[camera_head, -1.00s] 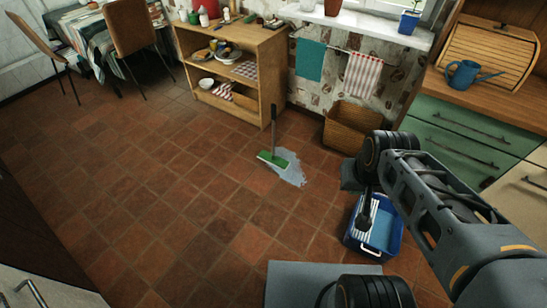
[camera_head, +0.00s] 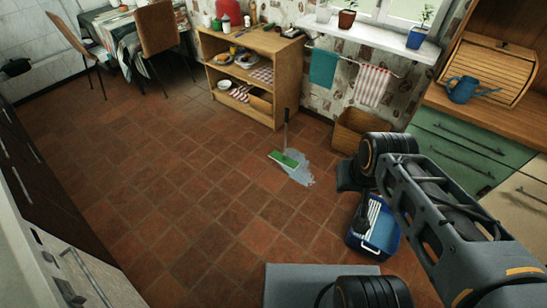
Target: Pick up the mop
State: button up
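The mop (camera_head: 287,159) stands on the tiled floor near the middle of the view. It has a flat green head on the floor and a thin, dark grey handle rising above it. My arm reaches in from the lower right. My gripper (camera_head: 350,177) is at its far end, right of the mop and clearly apart from it. The fingers are dark and mostly hidden by the wrist, so their opening does not show.
A blue bucket (camera_head: 382,238) with a white striped part stands under my arm. A wooden shelf unit (camera_head: 277,107) and a woven basket (camera_head: 352,130) stand behind the mop. Green drawers (camera_head: 462,145) line the right, dark cabinets the left. The floor left of the mop is open.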

aim_at(289, 163)
jog(key=u, duration=1.05)
jog(key=i, duration=4)
jog(key=z, duration=2.55)
